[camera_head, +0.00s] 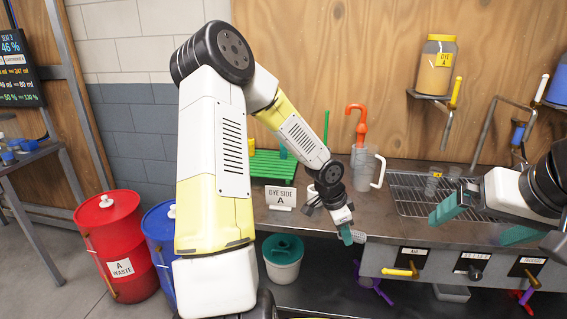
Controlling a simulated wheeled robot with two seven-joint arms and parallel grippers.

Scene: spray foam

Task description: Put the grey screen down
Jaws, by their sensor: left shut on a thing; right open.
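My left gripper (346,236) is at the front edge of the metal bench, pointing down, with teal fingertips close together. It is shut on the grey screen (359,237), a small grey piece that shows just right of the fingertips. Most of the screen is hidden by the fingers, and I cannot tell whether it touches the bench. My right gripper (464,226) is at the right, over the bench's front part, its two teal fingers apart and nothing seen between them.
The bench (285,219) carries a "DYE SIDE A" sign (281,197), a green rack (274,164), a clear jug (362,168), and a wire rack (408,196) with small cups. Valves line the front panel (440,264). A lidded bucket (283,262) stands below. Drums (116,240) stand left.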

